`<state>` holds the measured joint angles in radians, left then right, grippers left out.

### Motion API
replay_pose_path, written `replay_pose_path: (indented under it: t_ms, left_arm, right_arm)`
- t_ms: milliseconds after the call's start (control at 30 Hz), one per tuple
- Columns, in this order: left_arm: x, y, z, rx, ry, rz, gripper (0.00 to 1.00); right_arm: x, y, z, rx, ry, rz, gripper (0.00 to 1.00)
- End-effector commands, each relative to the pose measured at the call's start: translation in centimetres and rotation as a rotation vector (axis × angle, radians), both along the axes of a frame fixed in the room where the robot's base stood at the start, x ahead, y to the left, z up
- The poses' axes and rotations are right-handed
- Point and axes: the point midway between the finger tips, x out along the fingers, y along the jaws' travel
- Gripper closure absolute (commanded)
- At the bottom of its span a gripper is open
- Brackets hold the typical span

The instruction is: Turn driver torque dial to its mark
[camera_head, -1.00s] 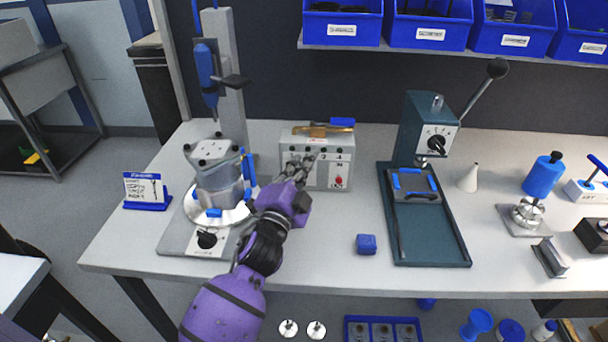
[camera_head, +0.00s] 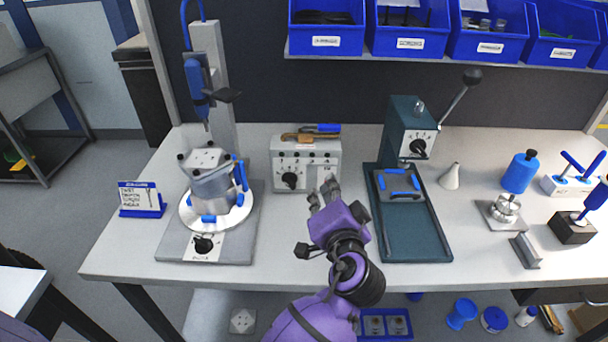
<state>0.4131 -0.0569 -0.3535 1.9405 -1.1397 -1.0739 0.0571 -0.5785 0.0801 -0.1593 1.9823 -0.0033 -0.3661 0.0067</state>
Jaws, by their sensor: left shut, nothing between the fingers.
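A blue driver (camera_head: 198,82) hangs on a grey column at the left. A grey control box (camera_head: 318,151) stands at the back of the bench, with a black dial (camera_head: 290,180) at the lower left of its front. Other black dials are on the turntable base (camera_head: 204,244) and on the green press (camera_head: 418,148). Labels are too small to show which is the torque dial or where its mark is. My left gripper (camera_head: 325,190) is shut and empty, right of the box dial and in front of the box's lower right, apart from the dial. My right gripper is out of view.
A metal housing (camera_head: 213,185) sits on the white turntable (camera_head: 240,216) at the left. The press's green tray (camera_head: 415,235) lies to the right of my gripper. A tool with a tan handle (camera_head: 297,138) lies on the box.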

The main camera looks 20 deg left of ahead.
Motion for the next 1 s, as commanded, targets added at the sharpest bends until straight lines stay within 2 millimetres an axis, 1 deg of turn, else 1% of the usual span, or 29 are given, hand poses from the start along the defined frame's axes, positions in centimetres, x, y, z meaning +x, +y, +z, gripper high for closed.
replay_pose_path:
  t_ms: [67,167,267,500,600,633,700,800,1000]
  left_arm:
    - [0.2,0.5,-0.2,-0.015,0.0,0.018,1.0]
    - [1.1,0.9,-0.3,-0.016,-0.003,0.017,1.0]
    - [2.7,1.8,-0.4,-0.014,-0.004,0.017,1.0]
    - [7.4,4.1,-1.2,-0.013,-0.005,0.015,1.0]
    - [9.1,5.0,-1.6,-0.015,-0.003,0.016,1.0]
    - [8.6,5.5,-2.3,-0.015,0.002,0.018,1.0]
    - [8.3,6.3,-3.0,-0.014,0.0,0.016,1.0]
    - [8.1,7.0,-3.7,-0.015,0.0,0.015,1.0]
    - [7.9,7.6,-4.4,-0.017,-0.001,0.014,1.0]
  right_arm:
    - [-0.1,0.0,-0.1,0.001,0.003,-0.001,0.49]
    - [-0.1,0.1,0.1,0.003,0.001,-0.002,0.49]
    - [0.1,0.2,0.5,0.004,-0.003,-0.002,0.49]
    - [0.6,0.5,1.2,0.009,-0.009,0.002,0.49]
    - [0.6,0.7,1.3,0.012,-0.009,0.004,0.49]
    - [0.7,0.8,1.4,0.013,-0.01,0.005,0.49]
    - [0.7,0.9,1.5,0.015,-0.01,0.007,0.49]
    - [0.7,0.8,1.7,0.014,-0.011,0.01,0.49]
    - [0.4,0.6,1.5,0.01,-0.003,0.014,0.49]
